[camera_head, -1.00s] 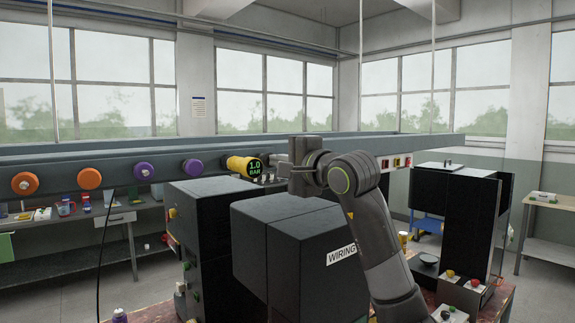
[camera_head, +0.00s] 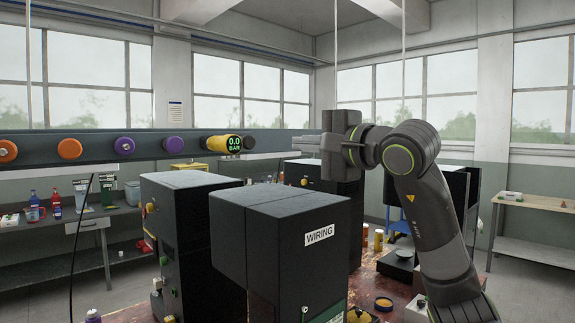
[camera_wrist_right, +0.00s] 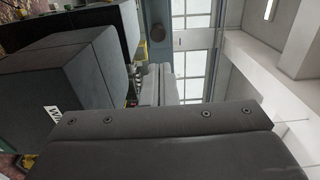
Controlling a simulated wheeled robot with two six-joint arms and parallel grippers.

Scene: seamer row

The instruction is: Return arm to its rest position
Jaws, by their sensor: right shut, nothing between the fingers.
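My right arm comes in from the lower right in the head view. Its right gripper (camera_head: 307,143) is raised, pointing left, above and behind the black box labelled WIRING (camera_head: 290,245). The jaws are shut with nothing held. In the right wrist view, the grey gripper body (camera_wrist_right: 160,140) fills the lower part, with dark boxes (camera_wrist_right: 60,70) at the left. My left gripper is not in view.
The grey rail (camera_head: 90,147) carries orange and purple round knobs. A second black machine (camera_head: 190,225) stands left of the WIRING box. A side bench (camera_head: 70,240) holds bottles and cups. Another table (camera_head: 535,202) is at the right. There is open air above the machines.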

